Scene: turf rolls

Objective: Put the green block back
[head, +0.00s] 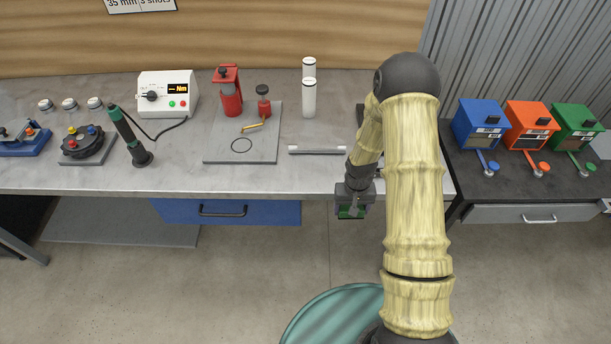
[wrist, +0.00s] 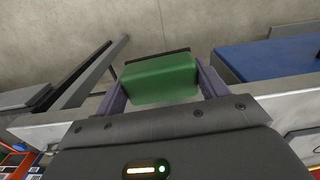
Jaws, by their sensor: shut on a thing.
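The green block (wrist: 160,78) is between the two fingers of my gripper (wrist: 162,88) in the wrist view, with a finger against each end. In the head view my gripper (head: 351,210) hangs just off the front edge of the grey workbench (head: 240,183). Only a small part of the green block (head: 350,212) shows there, below the gripper body. The block is held in the air, apart from the bench. A dark strip shows behind the block in the wrist view; I cannot tell what it is.
Blue (head: 480,125), orange (head: 531,125) and green (head: 575,127) boxes stand on the right cabinet.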

